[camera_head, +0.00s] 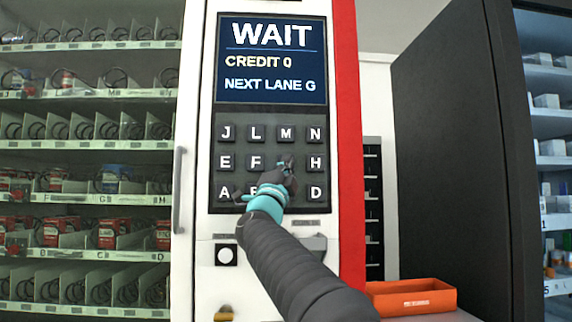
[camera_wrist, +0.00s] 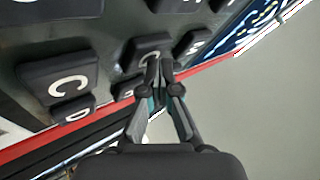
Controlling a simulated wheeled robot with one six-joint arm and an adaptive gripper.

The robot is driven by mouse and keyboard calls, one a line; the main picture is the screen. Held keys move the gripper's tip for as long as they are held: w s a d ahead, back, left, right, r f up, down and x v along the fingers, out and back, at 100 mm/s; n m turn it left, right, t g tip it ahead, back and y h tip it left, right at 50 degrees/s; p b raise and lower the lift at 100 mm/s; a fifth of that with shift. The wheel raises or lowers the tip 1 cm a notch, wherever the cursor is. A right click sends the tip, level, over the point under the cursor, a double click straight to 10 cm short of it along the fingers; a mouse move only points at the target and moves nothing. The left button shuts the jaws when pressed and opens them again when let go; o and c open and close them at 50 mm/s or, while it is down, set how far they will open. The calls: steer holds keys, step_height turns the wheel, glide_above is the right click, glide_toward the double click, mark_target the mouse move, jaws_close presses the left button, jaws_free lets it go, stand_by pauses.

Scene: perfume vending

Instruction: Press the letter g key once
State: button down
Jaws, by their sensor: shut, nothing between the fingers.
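The keypad (camera_head: 230,140) has rows of dark square keys with white letters on the front of the vending machine. The G key, right of the F key (camera_head: 255,162) and left of the H key (camera_head: 316,163), is mostly hidden by my gripper (camera_head: 286,165) in the head view. In the wrist view the G key (camera_wrist: 147,48) shows partly, its letter cut off by the fingers. My gripper (camera_wrist: 164,70) is shut and empty, its fingertips at the G key. I cannot tell whether they touch it.
The screen (camera_head: 271,60) reads WAIT, CREDIT 0, NEXT LANE G. The C key (camera_wrist: 68,84) shows large in the wrist view. An orange tray (camera_head: 412,297) stands at the lower right. Stocked shelves (camera_head: 85,145) are on the left and a dark cabinet (camera_head: 455,150) on the right.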

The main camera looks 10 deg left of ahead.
steer(key=shift+s+d+b, duration=0.15)
steer(key=shift+s+b, duration=0.3)
steer(key=shift+s, duration=0.25)
